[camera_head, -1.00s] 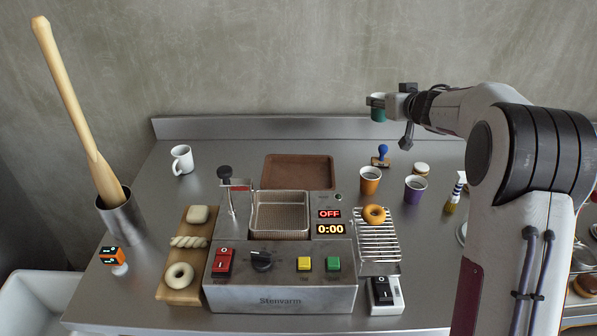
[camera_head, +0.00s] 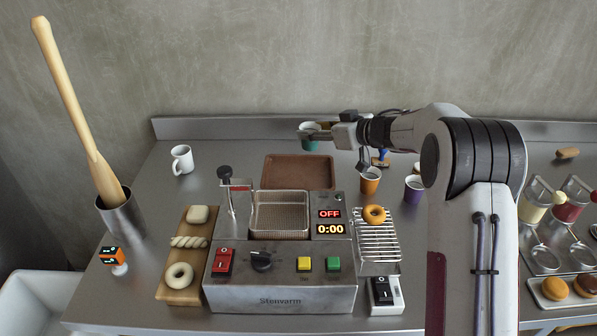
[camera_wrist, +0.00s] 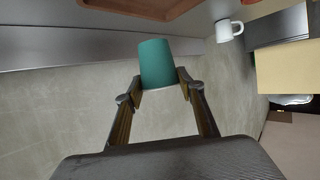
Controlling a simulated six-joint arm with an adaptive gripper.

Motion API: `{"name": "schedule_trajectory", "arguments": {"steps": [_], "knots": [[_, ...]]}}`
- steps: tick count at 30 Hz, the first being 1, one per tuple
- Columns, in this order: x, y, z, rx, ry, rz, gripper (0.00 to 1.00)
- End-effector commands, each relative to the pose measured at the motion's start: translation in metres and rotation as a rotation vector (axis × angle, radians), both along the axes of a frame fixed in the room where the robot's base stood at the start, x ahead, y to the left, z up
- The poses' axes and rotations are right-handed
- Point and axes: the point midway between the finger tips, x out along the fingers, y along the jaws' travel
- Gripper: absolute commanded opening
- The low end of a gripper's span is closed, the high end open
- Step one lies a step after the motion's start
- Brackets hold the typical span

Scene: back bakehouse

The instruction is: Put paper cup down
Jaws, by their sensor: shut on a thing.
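A green paper cup (camera_head: 310,143) is held in my gripper (camera_head: 310,134), above the back of the steel counter, behind and over the brown tray (camera_head: 298,172). In the wrist view the green cup (camera_wrist: 157,65) sits between the two fingers of my gripper (camera_wrist: 160,87), which are shut on it. An orange cup (camera_head: 370,182) and a purple cup (camera_head: 413,189) stand on the counter to the right of the tray. My arm partly covers the area around the orange cup.
A white mug (camera_head: 181,160) stands at the back left, with clear counter between it and the tray. The fryer (camera_head: 282,285) fills the front middle.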

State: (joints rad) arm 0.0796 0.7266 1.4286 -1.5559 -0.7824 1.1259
Motion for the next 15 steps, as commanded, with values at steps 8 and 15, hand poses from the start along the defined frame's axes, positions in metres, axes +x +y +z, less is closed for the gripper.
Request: {"name": "schedule_trajectory", "arguments": {"steps": [8,15], "knots": [[0.0,0.0,-0.005,0.0,0.002,-0.002,0.28],[0.0,-0.001,-0.032,0.001,0.004,-0.002,0.28]]}}
